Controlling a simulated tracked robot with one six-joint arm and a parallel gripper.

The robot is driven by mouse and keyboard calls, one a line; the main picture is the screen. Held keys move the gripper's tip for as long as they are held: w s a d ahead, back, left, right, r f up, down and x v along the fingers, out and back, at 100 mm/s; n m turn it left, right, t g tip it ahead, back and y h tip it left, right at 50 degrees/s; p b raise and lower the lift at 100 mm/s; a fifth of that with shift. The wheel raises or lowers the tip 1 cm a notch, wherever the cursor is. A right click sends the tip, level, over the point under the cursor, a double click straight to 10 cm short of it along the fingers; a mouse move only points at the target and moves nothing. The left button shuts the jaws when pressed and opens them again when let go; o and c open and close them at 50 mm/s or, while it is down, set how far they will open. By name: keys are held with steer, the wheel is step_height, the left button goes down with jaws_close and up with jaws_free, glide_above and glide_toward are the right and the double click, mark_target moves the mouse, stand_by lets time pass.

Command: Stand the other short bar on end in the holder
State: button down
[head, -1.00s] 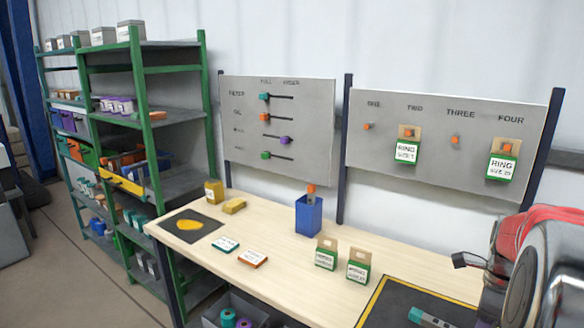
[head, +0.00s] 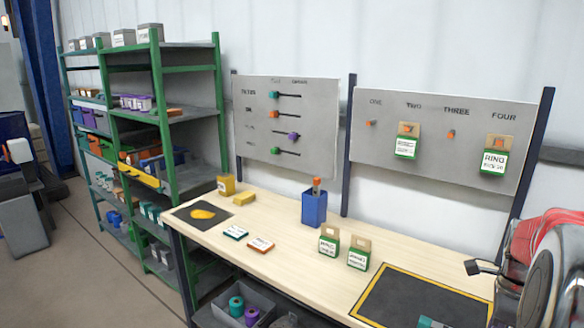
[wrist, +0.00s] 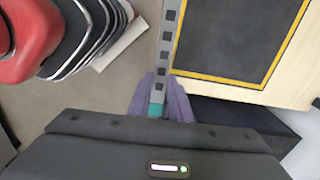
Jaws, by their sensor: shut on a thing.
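The holder is an open blue box (head: 314,209) standing on the bench. A short bar with an orange part (head: 317,184) stands on end in it and sticks out of the top. My gripper (wrist: 162,98) is shut on a grey bar (wrist: 165,60) with dark square marks and a teal part at the purple fingers. In the wrist view the bar runs away from the fingers past the top edge, so its far end is hidden. A teal bar end (head: 426,322) at the bottom edge of the head view seems to belong to it. My gripper is out of the head view.
A black mat with a yellow border (head: 400,295) lies at the bench's near right. Two green-and-brown boxes (head: 343,248) stand between it and the holder. Flat cards (head: 248,238) lie left. A red-and-grey round object (wrist: 50,30) is left in the wrist view. Pegboards stand behind.

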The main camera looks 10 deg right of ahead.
steer(key=n, duration=0.3)
steer(key=shift+w+d+r+n, duration=0.15)
steer(key=shift+w+d+n, duration=0.2)
steer(key=shift+d+n, duration=0.05)
steer(key=w+a+f+n, duration=0.4)
steer(key=w+a+n, duration=1)
steer(key=w+n, duration=0.4)
steer(key=w+a+f+n, duration=0.2)
steer(key=w+a, duration=0.1)
steer(key=a, duration=0.8)
steer(key=w+a+f+n, duration=0.3)
steer(key=a, duration=0.9)
steer(key=shift+n, duration=0.3)
